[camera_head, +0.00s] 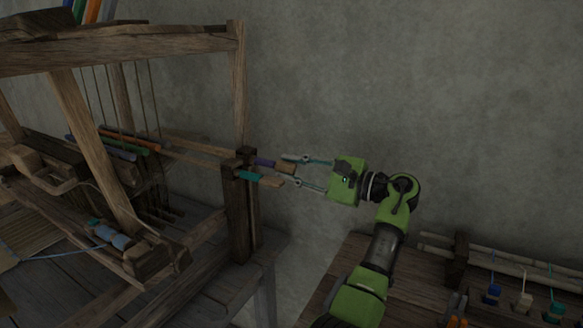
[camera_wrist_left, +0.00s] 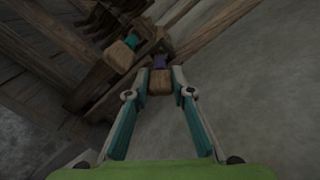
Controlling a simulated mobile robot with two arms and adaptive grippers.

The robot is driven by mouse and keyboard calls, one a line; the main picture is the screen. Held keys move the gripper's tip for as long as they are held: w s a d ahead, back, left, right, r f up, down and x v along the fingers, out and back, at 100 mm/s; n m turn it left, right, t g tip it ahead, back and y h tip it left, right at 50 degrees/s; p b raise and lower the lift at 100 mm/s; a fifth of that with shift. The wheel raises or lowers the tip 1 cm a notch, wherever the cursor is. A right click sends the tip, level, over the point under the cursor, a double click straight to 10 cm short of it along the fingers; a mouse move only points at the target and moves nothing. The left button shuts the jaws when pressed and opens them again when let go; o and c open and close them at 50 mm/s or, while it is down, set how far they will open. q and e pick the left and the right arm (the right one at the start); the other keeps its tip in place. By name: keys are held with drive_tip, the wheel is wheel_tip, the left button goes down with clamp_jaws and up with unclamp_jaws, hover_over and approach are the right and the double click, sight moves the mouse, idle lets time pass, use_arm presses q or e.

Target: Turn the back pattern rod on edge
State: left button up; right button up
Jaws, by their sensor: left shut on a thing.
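Two pattern rods stick out of the loom's right post. The one further back has a purple band (camera_head: 264,162) and a bare wooden end; the nearer one has a teal band (camera_head: 249,175). My left gripper (camera_head: 288,171) is shut on the wooden end of the purple-banded rod. In the left wrist view the purple band (camera_wrist_left: 160,62) shows just beyond the fingertips. The teal-banded rod's wooden end (camera_wrist_left: 119,57) is beside it, outside the fingers. I cannot tell whether the held rod lies flat or on edge. My right gripper is out of view.
The wooden loom frame (camera_head: 240,90) fills the left, with hanging cords and several coloured rods inside. A wooden table (camera_head: 325,285) at lower right carries rods and small blue, white and green pieces. Bare wall lies behind the gripper.

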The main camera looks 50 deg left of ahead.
use_arm(q)
drive_tip(key=shift+n, duration=0.4)
drive_tip(key=o, duration=0.8)
drive_tip(key=shift+d, duration=0.1)
drive_tip(key=v, duration=1.2)
drive_tip(key=shift+c, duration=0.4)
